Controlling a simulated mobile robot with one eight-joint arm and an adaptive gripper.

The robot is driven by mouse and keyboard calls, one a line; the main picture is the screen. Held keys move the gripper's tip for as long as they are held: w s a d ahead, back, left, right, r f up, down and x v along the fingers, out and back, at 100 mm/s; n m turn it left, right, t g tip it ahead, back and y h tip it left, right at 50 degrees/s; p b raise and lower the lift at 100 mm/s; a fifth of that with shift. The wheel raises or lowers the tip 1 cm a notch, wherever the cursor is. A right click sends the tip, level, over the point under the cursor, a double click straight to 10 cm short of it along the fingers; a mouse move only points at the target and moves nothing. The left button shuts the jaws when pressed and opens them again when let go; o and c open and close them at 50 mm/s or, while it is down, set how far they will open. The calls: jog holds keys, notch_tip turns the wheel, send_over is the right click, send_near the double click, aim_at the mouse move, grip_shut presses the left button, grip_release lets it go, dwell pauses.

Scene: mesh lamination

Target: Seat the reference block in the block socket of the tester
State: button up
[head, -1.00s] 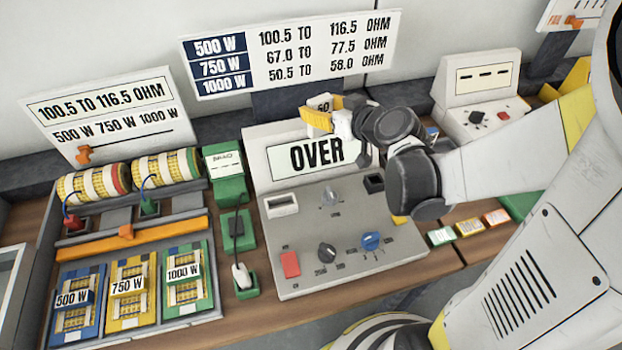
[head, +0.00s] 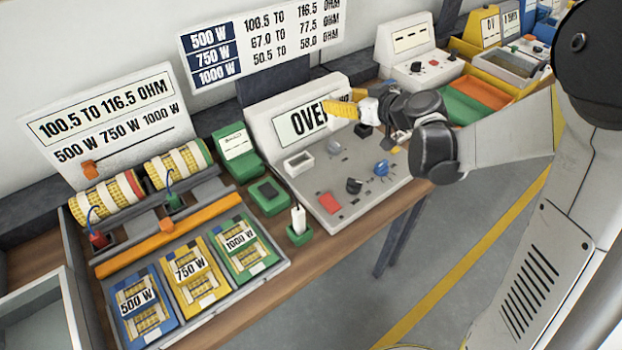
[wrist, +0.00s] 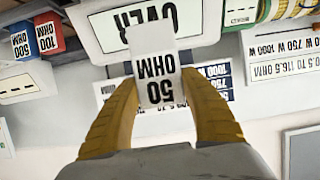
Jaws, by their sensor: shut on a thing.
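The tester (head: 335,200) is a light grey console whose tilted display reads "OVER". Its panel has a white-rimmed recess (head: 299,163) at left and a small black socket (head: 362,130) near the display's right end; which one is the block socket I cannot tell. My gripper (head: 332,107), with yellow fingers, is in front of the display's right part, above the panel. In the wrist view it is shut on the reference block (wrist: 156,82), white and marked "50 OHM". The block's far end overlaps the display there. In the head view the block is mostly hidden.
Red, black and blue controls stand on the tester panel. Left of it are a green holder with a white probe (head: 298,220) and a tray of coloured 500, 750 and 1000 W cards (head: 190,275). Another console (head: 418,60) stands behind right. Open floor lies in front.

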jog(key=shift+s+a+f, duration=0.15)
jog(key=shift+s+f, duration=0.05)
jog(key=s+a+f+b, duration=0.3)
jog(key=a+f, duration=0.4)
jog(key=a, duration=0.3)
jog(key=shift+s+a+b, duration=0.15)
jog(key=shift+a+b, duration=0.15)
jog(key=shift+b, duration=0.5)
jog(key=shift+f+b, duration=1)
jog(key=shift+f, duration=0.9)
jog(key=shift+f, duration=0.25)
jog(key=o, duration=1.3)
jog(key=shift+r, duration=0.1)
jog(key=shift+r, duration=0.15)
